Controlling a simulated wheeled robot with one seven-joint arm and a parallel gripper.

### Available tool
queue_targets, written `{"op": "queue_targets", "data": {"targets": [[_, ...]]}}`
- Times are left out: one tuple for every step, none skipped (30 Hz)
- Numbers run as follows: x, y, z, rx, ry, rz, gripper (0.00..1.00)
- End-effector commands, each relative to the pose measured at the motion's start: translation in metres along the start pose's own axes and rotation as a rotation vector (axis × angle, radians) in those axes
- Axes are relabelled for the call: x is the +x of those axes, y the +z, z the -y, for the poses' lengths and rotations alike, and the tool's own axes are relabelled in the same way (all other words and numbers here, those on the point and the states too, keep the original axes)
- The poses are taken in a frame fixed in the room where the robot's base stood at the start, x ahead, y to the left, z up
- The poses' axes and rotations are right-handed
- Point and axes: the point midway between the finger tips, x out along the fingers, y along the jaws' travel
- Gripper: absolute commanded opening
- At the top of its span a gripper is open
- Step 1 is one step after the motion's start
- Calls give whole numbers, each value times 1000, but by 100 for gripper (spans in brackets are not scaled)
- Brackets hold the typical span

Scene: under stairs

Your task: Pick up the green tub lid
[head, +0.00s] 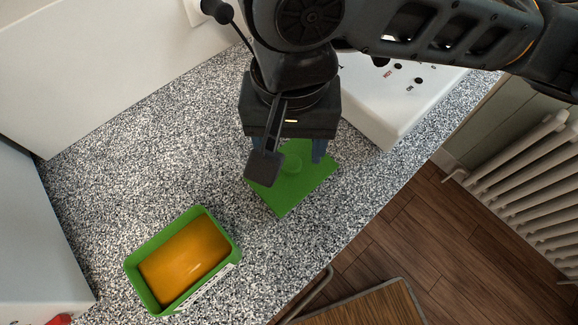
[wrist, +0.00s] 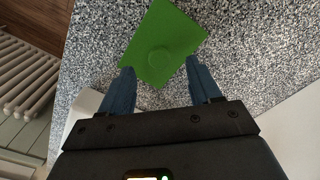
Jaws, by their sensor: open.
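The green tub lid (head: 301,186) lies flat on the speckled worktop. It is a green rectangle with a round raised knob in its middle, and my arm hides part of it in the head view. In the wrist view the lid (wrist: 178,35) lies ahead of my fingers, with the knob nearest them. My gripper (head: 286,160) points down over the lid. Its two blue fingers are apart in the wrist view (wrist: 158,76), on either side of the lid's near part, with nothing held between them. Whether the fingertips touch the lid is unclear.
A green tub (head: 134,269) with orange contents stands open on the worktop (head: 105,180), left of the lid. A white appliance (head: 400,105) stands close behind my gripper. The worktop's edge is right of the lid, with a radiator (head: 530,185) and a wooden chair (head: 365,305) beyond.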

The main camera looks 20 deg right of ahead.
Motion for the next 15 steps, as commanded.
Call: {"op": "queue_targets", "data": {"targets": [[7, -2, -1, 3, 1, 0, 63], [11, -4, -1, 4, 1, -1, 63], [17, -6, -2, 5, 2, -1, 63], [22, -8, -2, 4, 2, 0, 63], [26, -9, -2, 3, 2, 0, 63], [32, -10, -2, 3, 2, 0, 63], [36, -10, -2, 2, 2, 0, 63], [39, -9, -2, 2, 1, 0, 63], [42, -9, -2, 2, 1, 0, 63], [45, -9, -2, 1, 1, 0, 63], [46, -9, -2, 1, 1, 0, 63], [48, -9, -2, 1, 1, 0, 63], [48, -9, -2, 1, 0, 0, 63], [48, -9, -2, 1, 0, 0, 63], [48, -9, -2, 0, -1, 0, 63]]}}
